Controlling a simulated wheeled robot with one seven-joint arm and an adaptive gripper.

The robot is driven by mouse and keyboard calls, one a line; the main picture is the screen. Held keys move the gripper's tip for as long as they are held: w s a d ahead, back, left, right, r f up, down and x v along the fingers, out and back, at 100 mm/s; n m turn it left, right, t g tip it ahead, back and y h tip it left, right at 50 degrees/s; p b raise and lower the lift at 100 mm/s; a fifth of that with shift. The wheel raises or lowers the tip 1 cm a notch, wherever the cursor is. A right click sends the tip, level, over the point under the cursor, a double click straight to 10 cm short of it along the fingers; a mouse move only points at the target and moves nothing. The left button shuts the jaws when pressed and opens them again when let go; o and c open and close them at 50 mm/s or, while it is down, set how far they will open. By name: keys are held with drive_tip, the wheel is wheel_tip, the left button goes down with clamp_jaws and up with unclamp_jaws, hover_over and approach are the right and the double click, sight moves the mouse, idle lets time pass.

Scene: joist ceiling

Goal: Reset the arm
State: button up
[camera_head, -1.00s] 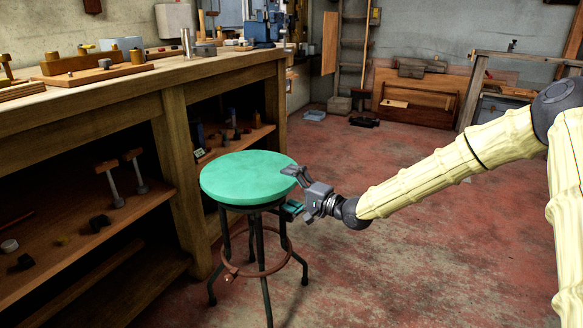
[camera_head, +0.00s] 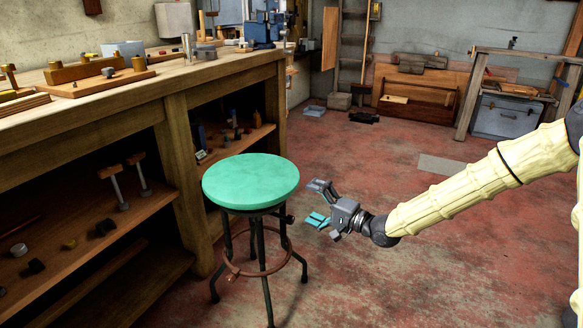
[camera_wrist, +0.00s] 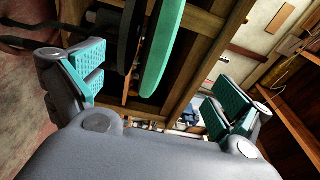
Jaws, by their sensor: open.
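My gripper (camera_head: 322,204) is open and empty, just right of a round green-topped stool (camera_head: 250,181) in the head view. A gap of floor shows between the gripper and the seat's edge. In the wrist view, the two teal-padded fingers (camera_wrist: 158,85) stand wide apart, with nothing between the pads. The stool's green seat (camera_wrist: 162,50) shows beyond them, edge-on. My arm reaches in from the right, held above the floor.
A wooden workbench (camera_head: 150,106) with shelves runs along the left, behind the stool. The red floor (camera_head: 400,160) between is mostly clear.

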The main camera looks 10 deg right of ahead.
drive_tip(key=shift+s+d, duration=0.1)
drive_tip(key=shift+s, duration=0.05)
drive_tip(key=s+a+f+n+g+h, duration=0.1)
drive_tip(key=s+a+f+g+h, duration=0.15)
drive_tip(key=s+f, duration=0.95)
drive_tip(key=s+a+f+n+g+h, duration=0.3)
drive_tip(key=s+f, duration=0.4)
drive_tip(key=f, duration=0.9)
drive_tip(key=s+d+f+n+g+h, duration=0.1)
drive_tip(key=s+d+f+g+h, duration=0.15)
drive_tip(key=s, duration=0.65)
drive_tip(key=s+d+f+n+g+h, duration=0.2)
drive_tip(key=s+d+f, duration=0.15)
drive_tip(key=s, duration=0.55)
drive_tip(key=s+d+f+n+g+h, duration=0.15)
drive_tip(key=s+f, duration=0.25)
drive_tip(key=s, duration=0.5)
wheel_tip(320, 180, up, 35)
drive_tip(key=s+d+g+h+p, duration=0.1)
drive_tip(key=s+d+p, duration=0.1)
drive_tip(key=p, duration=3.3)
drive_tip(key=shift+s+r, duration=0.15)
drive_tip(key=shift+s, duration=0.25)
